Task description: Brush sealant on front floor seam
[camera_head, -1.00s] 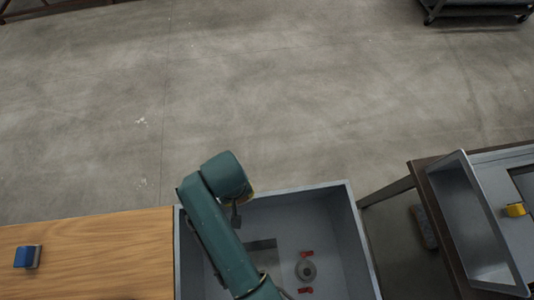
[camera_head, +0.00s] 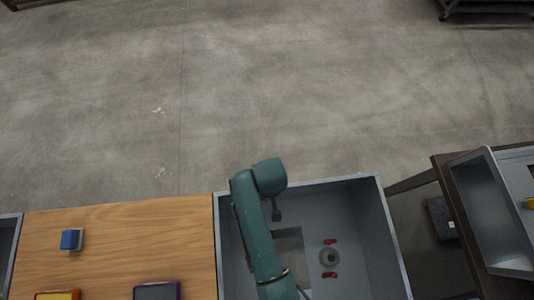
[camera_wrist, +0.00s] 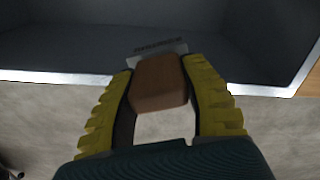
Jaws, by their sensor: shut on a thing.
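My gripper (camera_wrist: 165,90) has its yellow fingers closed on the brown handle (camera_wrist: 158,85) of a brush in the wrist view. A pale band and a dark edge (camera_wrist: 158,47) show at the brush's far end. An open grey sheet-metal box (camera_head: 385,235) stands at lower right of centre in the head view, and my arm reaches over its left part. In the wrist view the box's pale rim (camera_wrist: 60,77) crosses behind the fingers, and the brush's far end shows against the dark interior. Whether the brush touches the box, I cannot tell. The front floor seam is not clearly visible.
A wooden tabletop (camera_head: 120,245) with a blue block (camera_head: 71,239) lies left of the box. Inside the box are a grey round fitting (camera_head: 329,257) and two red pieces (camera_head: 330,241). A dark bench (camera_head: 455,215) with a metal piece stands right.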

